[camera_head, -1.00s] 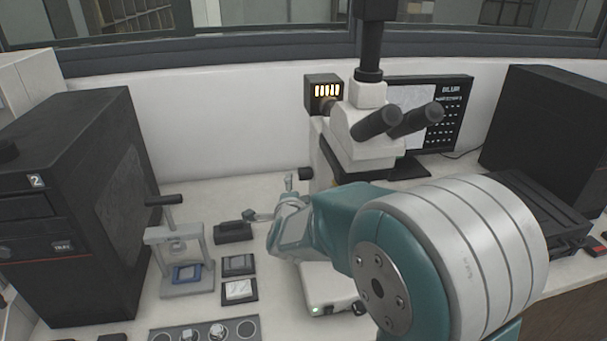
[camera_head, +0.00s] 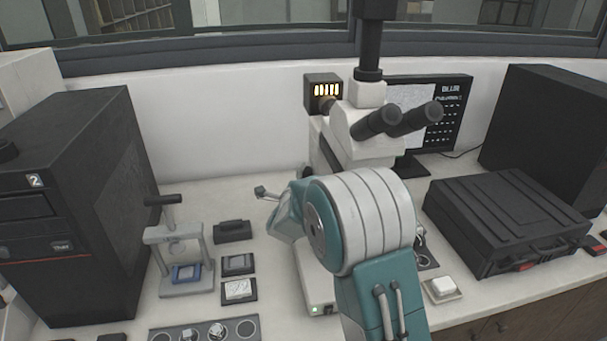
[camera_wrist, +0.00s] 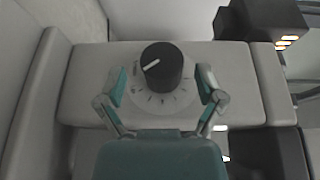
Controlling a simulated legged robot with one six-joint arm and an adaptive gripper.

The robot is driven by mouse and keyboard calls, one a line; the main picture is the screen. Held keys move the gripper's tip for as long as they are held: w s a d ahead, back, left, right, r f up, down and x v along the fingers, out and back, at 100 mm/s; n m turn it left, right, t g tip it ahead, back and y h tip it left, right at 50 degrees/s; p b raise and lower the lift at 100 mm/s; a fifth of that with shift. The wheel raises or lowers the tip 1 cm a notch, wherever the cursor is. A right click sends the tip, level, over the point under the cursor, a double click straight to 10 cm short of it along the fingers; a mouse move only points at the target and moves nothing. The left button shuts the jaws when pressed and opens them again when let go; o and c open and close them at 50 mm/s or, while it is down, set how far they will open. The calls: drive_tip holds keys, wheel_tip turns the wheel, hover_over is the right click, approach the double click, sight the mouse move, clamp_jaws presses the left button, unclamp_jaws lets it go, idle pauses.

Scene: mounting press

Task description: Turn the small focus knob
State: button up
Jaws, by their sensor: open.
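A black round knob (camera_wrist: 161,67) with a white pointer line stands on a pale dial with tick marks, in the middle of the wrist view. The pointer slants toward the lower left. My gripper (camera_wrist: 162,88) is open, with one finger on each side of the knob. A gap shows between each finger and the knob, and the gripper holds nothing. In the head view the white microscope (camera_head: 366,128) stands behind my arm. My gripper (camera_head: 267,194) is left of the microscope there, and my arm hides much of the microscope's lower body.
A monitor (camera_head: 450,112) showing "BLUR" stands behind the microscope. A black case (camera_head: 510,213) lies at the right. A small press (camera_head: 172,235), a dark block (camera_head: 233,230) and a black cabinet (camera_head: 95,200) are at the left. A lit lamp box (camera_head: 324,92) is behind.

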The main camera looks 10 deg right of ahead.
drive_tip(key=shift+x, duration=0.95)
drive_tip(key=c, duration=1.2)
drive_tip(key=shift+o, duration=0.2)
drive_tip(key=shift+g, duration=0.4)
drive_tip(key=shift+f+n+g+y, duration=0.1)
drive_tip(key=shift+n+g+y, duration=0.5)
drive_tip(key=shift+g, duration=0.7)
drive_tip(key=shift+n+g+y, duration=0.4)
drive_tip(key=shift+n+g, duration=0.2)
drive_tip(key=shift+g, duration=1.4)
drive_tip(key=n+g, duration=0.1)
drive_tip(key=g, duration=0.3)
drive_tip(key=shift+f, duration=0.1)
drive_tip(key=shift+n+g, duration=0.4)
drive_tip(key=shift+g, duration=1.4)
drive_tip(key=shift+d+g, duration=0.1)
drive_tip(key=shift+g, duration=0.2)
